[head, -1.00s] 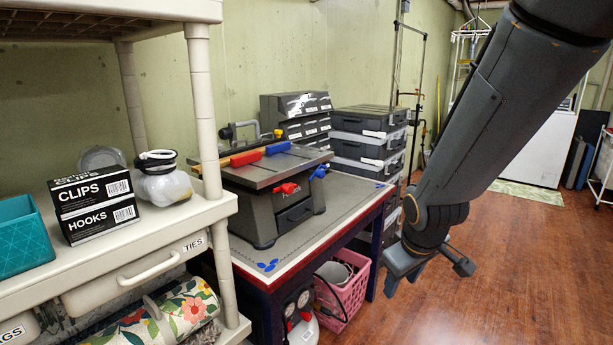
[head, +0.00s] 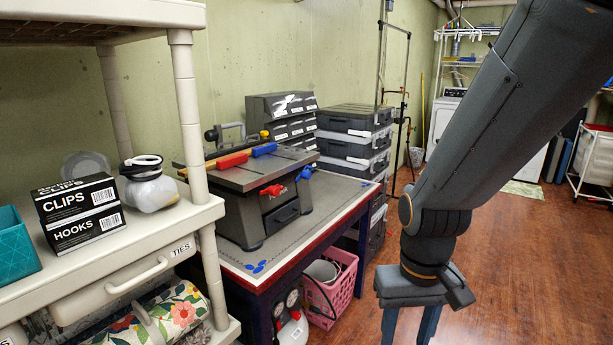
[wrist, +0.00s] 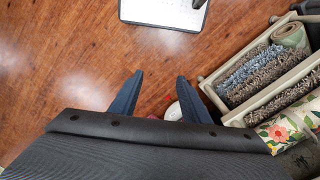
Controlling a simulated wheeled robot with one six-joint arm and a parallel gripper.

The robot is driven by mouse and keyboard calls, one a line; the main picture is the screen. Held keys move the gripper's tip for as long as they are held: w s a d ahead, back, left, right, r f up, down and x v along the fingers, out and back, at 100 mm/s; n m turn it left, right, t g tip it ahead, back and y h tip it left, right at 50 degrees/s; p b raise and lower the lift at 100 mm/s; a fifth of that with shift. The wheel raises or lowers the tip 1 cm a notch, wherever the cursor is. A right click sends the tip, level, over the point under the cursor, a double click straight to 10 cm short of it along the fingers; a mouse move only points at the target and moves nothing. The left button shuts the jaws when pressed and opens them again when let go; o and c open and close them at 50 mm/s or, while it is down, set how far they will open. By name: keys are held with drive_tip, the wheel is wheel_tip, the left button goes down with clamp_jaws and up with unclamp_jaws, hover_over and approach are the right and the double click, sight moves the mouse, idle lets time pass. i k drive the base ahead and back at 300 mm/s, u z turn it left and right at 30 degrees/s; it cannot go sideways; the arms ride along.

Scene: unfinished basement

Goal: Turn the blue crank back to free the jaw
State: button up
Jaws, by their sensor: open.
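The blue crank (head: 304,173) is on the right side of a grey bench machine (head: 235,210) on the workbench. A red crank (head: 272,189) is on its front. On the machine's top lie a red block (head: 232,161) and a blue block (head: 265,150), in line with a wooden strip; I cannot tell which part is the jaw or whether it is gripping anything. My gripper (head: 409,328) hangs over the floor, right of the bench and well away from the crank. Its fingers point down, apart and empty; they also show in the wrist view (wrist: 160,79).
A cream shelf (head: 150,235) with boxes and a jar stands at the left front. Stacked grey cases (head: 352,150) and a drawer cabinet (head: 290,122) stand behind the machine. A pink basket (head: 335,290) sits under the bench. The wooden floor (head: 510,270) at right is open.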

sight(305, 174)
drive_tip(key=u, duration=0.1)
drive_tip(key=k, duration=0.45)
drive_tip(key=z, duration=0.7)
drive_tip(key=i, duration=0.95)
drive_tip(key=u, duration=0.6)
